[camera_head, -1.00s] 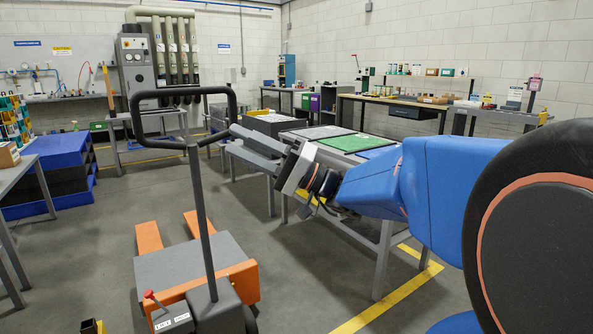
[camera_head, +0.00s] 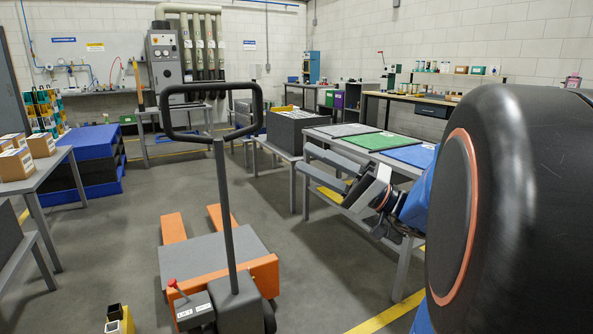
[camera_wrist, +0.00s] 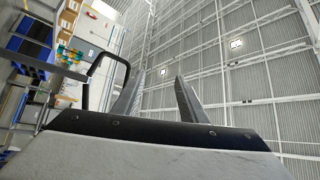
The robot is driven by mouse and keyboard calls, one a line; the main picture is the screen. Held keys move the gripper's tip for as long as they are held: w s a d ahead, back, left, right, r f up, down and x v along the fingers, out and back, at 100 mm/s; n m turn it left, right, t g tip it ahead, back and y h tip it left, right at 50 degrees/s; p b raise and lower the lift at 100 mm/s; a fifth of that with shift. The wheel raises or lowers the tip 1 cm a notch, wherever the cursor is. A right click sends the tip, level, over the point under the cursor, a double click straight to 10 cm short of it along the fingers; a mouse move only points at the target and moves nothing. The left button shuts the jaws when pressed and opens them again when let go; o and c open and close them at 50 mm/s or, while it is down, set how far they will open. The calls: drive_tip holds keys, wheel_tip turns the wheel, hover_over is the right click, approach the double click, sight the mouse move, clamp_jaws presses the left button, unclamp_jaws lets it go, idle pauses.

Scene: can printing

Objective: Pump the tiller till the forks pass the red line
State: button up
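The pallet truck (camera_head: 222,257) stands on the floor at lower centre in the head view. Its dark tiller (camera_head: 226,200) stands nearly upright, with a loop handle (camera_head: 165,118) on top. The handle loop also shows at the left in the wrist view (camera_wrist: 87,85). Two orange forks (camera_head: 173,228) point away from me, low near the floor. A red-knobbed lever (camera_head: 172,283) sits at the tiller base. My gripper (camera_head: 308,152) is open and empty, to the right of the tiller and apart from it. I cannot make out a red line.
A table (camera_head: 395,162) with coloured panels stands right of the truck, behind my gripper. A table (camera_head: 50,165) with cardboard boxes and a blue-black stack (camera_head: 90,141) are at left. A yellow-and-black object (camera_head: 119,322) stands at the bottom left. Floor around the forks is clear.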

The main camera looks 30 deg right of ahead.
drive_tip(key=shift+v, duration=1.85)
